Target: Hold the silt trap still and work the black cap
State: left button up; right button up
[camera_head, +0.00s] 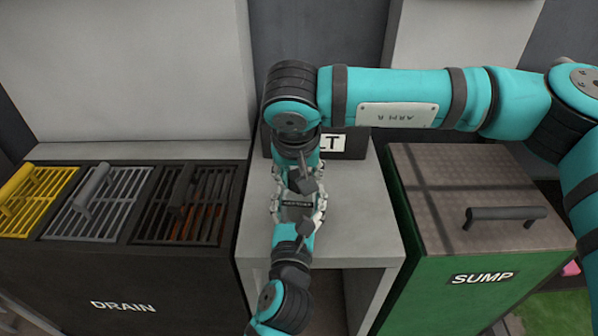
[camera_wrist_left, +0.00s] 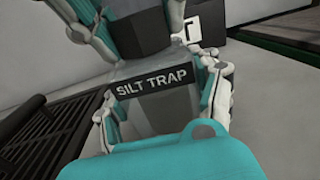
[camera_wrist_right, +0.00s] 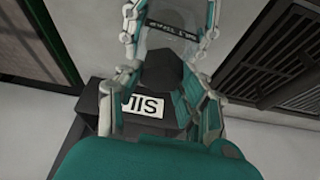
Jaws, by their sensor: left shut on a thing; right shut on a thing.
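The silt trap (camera_head: 296,212), a clear grey body with a black name band, is over the grey stand. It shows large in the left wrist view (camera_wrist_left: 158,112). My left gripper (camera_head: 292,222) is shut on its body, with a finger on each side. The black cap (camera_wrist_right: 172,72) is at the end of the trap facing my right arm; it also shows in the left wrist view (camera_wrist_left: 140,25). My right gripper (camera_head: 304,183) comes from the far side and is shut on the cap. The grippers mostly hide cap and trap in the head view.
The grey stand (camera_head: 357,225) has bare room to the right. A black box (camera_head: 350,150) with a white label stands at its back. The drain (camera_head: 125,300) with yellow, grey and dark grates is left; the green sump (camera_head: 480,275) with a handled lid is right.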

jog(key=n+y, duration=0.1)
jog(key=n, duration=0.2)
jog(key=n+y, duration=0.1)
jog(key=n, duration=0.1)
jog(key=shift+n+g, duration=0.3)
jog(key=shift+n, duration=0.1)
jog(key=n+y, duration=0.1)
jog(key=n, duration=0.2)
jog(key=n+g+y, duration=0.1)
jog(key=n, duration=0.2)
jog(key=shift+d+f, duration=0.1)
jog(key=o, duration=1.3)
jog(key=shift+o, duration=0.3)
